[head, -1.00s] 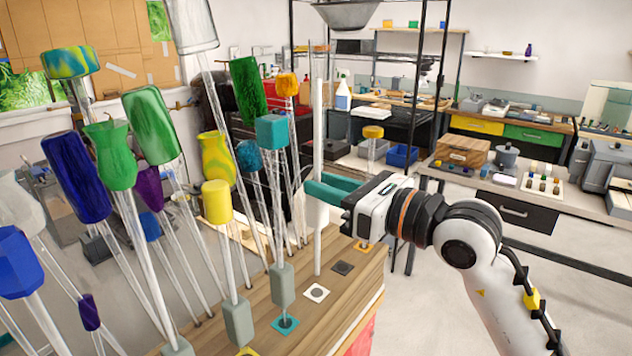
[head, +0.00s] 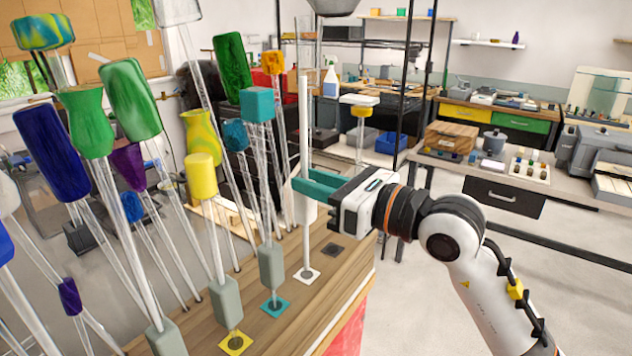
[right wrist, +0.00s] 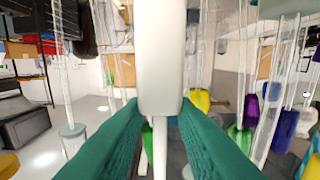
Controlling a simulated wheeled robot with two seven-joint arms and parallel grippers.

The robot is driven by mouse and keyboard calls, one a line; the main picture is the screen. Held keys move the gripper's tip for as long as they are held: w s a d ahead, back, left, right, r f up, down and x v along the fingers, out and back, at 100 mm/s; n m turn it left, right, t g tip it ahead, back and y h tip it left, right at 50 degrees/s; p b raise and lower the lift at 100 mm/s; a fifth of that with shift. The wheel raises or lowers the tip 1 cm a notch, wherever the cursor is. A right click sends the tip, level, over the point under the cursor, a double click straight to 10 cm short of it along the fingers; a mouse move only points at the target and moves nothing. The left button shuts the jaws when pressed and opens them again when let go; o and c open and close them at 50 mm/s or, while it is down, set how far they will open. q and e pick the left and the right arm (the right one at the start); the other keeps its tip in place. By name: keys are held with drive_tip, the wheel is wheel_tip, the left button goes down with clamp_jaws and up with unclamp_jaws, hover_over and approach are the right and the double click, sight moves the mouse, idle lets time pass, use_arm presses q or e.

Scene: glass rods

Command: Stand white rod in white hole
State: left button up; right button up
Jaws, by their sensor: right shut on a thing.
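The fingers hide part of the sleeve. My left gripper is not in view.
Several glass rods with coloured heads stand close on the left, including the teal one (head: 257,104) and yellow one (head: 201,176). A dark-framed hole (head: 332,250) lies behind the white one. A yellow-topped rod (head: 360,112) stands farther back. Floor at right is clear.

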sight(313, 219)
drive_tip(key=shift+f+b, duration=2.55)
drive_tip(key=shift+f, duration=0.35)
drive_tip(key=shift+f+b, duration=0.3)
drive_tip(key=o, duration=1.1)
